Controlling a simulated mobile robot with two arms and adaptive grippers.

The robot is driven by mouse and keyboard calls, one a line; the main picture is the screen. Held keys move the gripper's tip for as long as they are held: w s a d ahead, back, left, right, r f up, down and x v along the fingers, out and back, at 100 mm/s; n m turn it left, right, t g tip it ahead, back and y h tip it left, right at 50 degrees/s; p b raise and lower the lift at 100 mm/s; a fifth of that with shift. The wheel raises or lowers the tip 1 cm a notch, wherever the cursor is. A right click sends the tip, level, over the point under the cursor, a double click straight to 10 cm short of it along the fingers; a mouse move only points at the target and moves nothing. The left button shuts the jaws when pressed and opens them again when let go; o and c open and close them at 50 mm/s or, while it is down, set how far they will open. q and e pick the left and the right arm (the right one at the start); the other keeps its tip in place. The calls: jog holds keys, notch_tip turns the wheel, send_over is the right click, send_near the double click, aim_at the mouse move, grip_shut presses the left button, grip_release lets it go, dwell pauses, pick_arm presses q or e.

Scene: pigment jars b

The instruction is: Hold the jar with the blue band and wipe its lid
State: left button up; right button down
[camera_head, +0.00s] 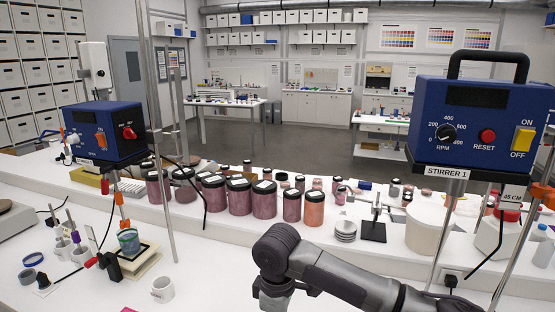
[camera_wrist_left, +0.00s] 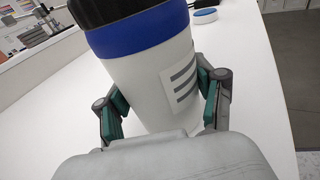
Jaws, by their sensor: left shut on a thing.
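The jar (camera_wrist_left: 145,75) with the blue band (camera_wrist_left: 140,32) fills the middle of the left wrist view. It has a white body, a pale label with dark stripes and a black lid (camera_wrist_left: 105,10), whose top is cut off by the frame edge. My left gripper (camera_wrist_left: 160,92) is shut on the jar's body below the band, with one green-padded finger on each side. The jar's base is hidden behind the gripper. The head view shows neither this jar nor my left gripper. My right arm crosses its lower right, but its gripper is out of frame. I see no wiping cloth.
In the left wrist view, a small round blue-and-white item (camera_wrist_left: 205,15) lies on the white table (camera_wrist_left: 265,110) behind the jar.

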pick_arm(q)
jog(key=shift+s+f+b, duration=0.15)
jog(key=shift+f+b, duration=0.1)
jog(key=shift+b, duration=0.1)
pick_arm(e)
jog(key=shift+s+f, duration=0.1)
jog(key=shift+f, duration=0.2)
